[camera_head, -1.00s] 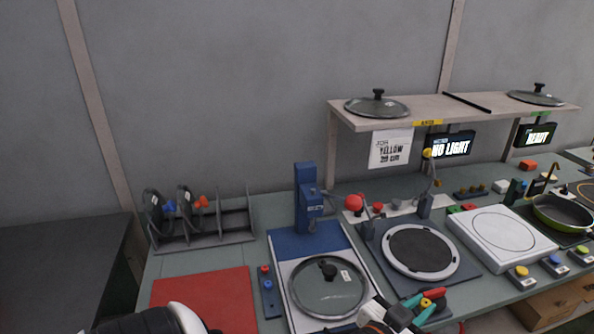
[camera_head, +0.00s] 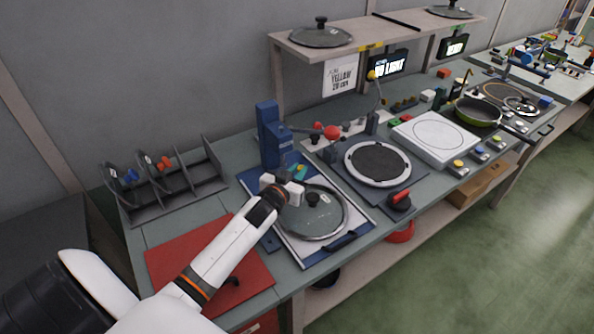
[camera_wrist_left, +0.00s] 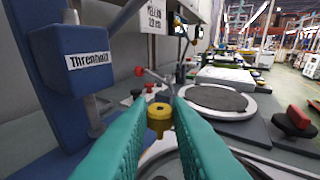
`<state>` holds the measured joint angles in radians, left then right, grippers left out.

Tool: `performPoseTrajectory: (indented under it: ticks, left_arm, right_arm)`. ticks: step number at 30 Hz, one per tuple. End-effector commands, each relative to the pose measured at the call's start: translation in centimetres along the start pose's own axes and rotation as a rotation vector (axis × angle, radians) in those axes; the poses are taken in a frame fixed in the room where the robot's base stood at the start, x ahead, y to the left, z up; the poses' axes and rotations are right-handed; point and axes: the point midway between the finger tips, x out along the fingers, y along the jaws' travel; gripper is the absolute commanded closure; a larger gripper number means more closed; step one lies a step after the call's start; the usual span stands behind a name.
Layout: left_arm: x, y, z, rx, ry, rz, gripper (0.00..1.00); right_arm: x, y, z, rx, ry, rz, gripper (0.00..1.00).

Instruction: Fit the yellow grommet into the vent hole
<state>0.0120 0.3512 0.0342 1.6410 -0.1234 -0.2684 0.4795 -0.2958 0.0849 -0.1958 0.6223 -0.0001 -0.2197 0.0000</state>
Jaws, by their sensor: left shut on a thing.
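My left gripper (camera_head: 299,170) has teal fingers and is shut on the small yellow grommet (camera_wrist_left: 159,118), which shows between the fingertips in the left wrist view. In the head view, the gripper is over the back left part of the glass lid (camera_head: 325,226), behind its black knob (camera_head: 313,199). The lid lies on a white and blue fixture (camera_head: 290,247) below the blue press (camera_head: 268,135). The grommet appears to be above the lid; contact cannot be told. The vent hole cannot be made out. My right gripper is not in view.
A red ball knob (camera_head: 332,132) is behind the lid. A round dark plate (camera_head: 378,162) lies to the right. A rack (camera_head: 165,185) and red mat (camera_head: 175,262) are left.

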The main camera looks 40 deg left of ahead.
Motion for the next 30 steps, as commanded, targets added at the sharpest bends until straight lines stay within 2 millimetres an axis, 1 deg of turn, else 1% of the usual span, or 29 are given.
performPoseTrajectory:
  ticks: [5, 9, 10, 24, 30]
  left_arm:
    - [-0.1, 0.0, 0.0, 0.0, 0.001, 0.0, 1.0]
    - [-0.2, -0.1, 0.2, -0.002, 0.002, 0.001, 1.0]
    - [-0.1, -0.1, -0.3, -0.002, 0.002, 0.001, 1.0]
    - [0.6, -0.1, -4.7, -0.002, 0.001, 0.001, 1.0]
    - [0.7, -0.1, -5.7, -0.001, 0.0, 0.001, 1.0]
  right_arm:
    - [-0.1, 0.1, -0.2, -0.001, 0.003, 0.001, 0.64]
    - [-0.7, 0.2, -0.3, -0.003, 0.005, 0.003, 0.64]
    - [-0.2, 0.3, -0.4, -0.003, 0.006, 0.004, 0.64]
    - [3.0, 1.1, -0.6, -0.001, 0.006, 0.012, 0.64]
    - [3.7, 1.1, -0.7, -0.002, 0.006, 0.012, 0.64]
